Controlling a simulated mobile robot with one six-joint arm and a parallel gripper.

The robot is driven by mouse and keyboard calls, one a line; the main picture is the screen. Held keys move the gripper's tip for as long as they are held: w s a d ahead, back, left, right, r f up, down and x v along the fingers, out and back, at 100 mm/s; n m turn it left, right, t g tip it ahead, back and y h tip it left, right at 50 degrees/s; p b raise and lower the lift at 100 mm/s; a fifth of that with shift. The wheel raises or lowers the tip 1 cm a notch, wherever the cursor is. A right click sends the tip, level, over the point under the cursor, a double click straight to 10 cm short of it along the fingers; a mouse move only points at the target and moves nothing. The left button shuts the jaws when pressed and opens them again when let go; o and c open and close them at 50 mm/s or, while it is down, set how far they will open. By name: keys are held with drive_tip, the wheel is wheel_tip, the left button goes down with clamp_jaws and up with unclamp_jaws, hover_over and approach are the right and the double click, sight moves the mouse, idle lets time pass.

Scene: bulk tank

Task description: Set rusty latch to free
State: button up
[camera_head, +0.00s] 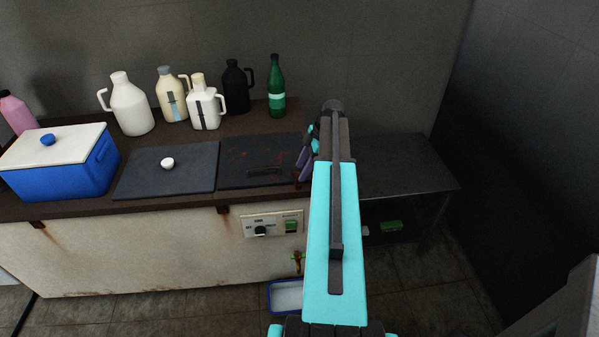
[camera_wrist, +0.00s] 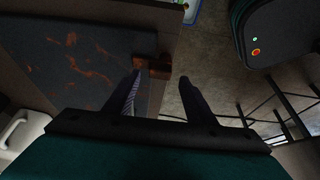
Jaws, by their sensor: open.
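The rusty latch (camera_wrist: 146,62) shows in the wrist view as a small red-brown block at the edge of a dark, rust-spotted lid (camera_wrist: 75,60). The lid also shows in the head view (camera_head: 250,152), on the right part of the tank top, with a dark handle near its front. My gripper (camera_wrist: 161,76) is open and empty. Its left fingertip overlaps the latch in the wrist view, and its right fingertip is over the floor side. I cannot tell whether it touches. In the head view my arm partly hides the gripper (camera_head: 307,165) and the latch area.
A second dark lid (camera_head: 190,170) with a white knob lies left. A blue cooler (camera_head: 68,172), several jugs and a green bottle (camera_head: 276,88) stand on the tank top. A switch panel (camera_head: 272,223) is on the front. A metal table (camera_head: 400,163) stands right.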

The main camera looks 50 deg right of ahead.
sight(297, 178)
drive_tip(key=shift+x, duration=1.4)
drive_tip(key=c, duration=1)
drive_tip(key=shift+c, duration=0.2)
